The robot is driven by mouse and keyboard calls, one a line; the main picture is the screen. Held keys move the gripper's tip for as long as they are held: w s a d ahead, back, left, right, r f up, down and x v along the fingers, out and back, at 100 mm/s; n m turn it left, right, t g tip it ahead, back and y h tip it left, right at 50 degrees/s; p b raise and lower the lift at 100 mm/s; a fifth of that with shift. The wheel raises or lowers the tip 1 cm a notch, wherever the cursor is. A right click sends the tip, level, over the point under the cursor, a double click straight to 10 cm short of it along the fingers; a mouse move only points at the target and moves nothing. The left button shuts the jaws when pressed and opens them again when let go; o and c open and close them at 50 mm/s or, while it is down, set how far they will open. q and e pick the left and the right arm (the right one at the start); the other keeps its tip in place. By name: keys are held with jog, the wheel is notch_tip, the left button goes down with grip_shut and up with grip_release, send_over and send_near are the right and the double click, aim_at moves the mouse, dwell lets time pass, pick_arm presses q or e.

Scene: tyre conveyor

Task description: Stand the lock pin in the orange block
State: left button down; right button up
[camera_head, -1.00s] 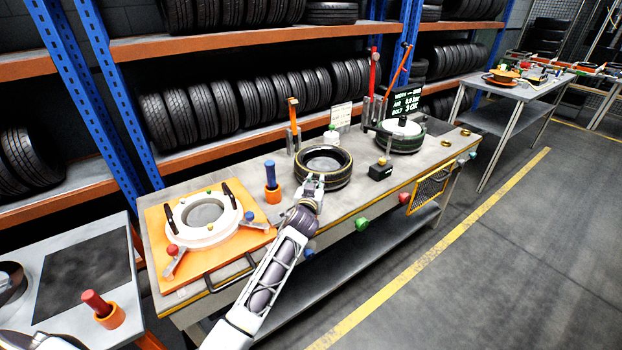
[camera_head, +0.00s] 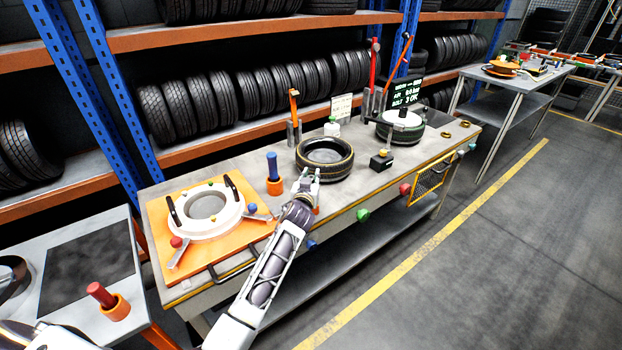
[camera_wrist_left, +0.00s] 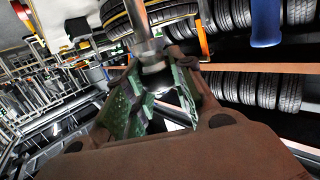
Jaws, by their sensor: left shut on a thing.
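My left gripper (camera_head: 307,180) is above the front edge of the workbench (camera_head: 352,196), just in front of the black tyre with a yellow line (camera_head: 325,158). It is shut on a grey metal pin (camera_wrist_left: 140,22), whose shaft shows between the fingers in the left wrist view. Most of the pin is hidden in the head view. A small orange patch (camera_head: 316,210) shows beside the gripper, mostly covered by it; I cannot tell if it is the orange block. Another orange block (camera_head: 274,188) holds a blue-handled pin (camera_head: 272,165) upright. My right gripper is not in view.
An orange board (camera_head: 212,255) with a white ring (camera_head: 190,225) lies at the left of the bench. A second orange block (camera_head: 118,308) with a red pin (camera_head: 100,294) stands on the left table. Grey metal posts and a second wheel (camera_head: 402,127) are at the back right.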

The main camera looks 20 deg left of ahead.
pick_arm(q)
jog(key=shift+f+b, duration=1.25)
jog(key=shift+f, duration=0.3)
jog(key=shift+f+b, duration=0.35)
jog(key=shift+f, duration=0.1)
dwell(0.9)
jog(key=shift+f+b, duration=0.7)
jog(key=shift+f, duration=0.1)
dwell(0.3)
jog(key=shift+f+b, duration=1.35)
jog(key=shift+f, duration=0.35)
dwell(0.6)
jog(key=c, duration=1.1)
grip_release()
jog(key=shift+c, duration=0.2)
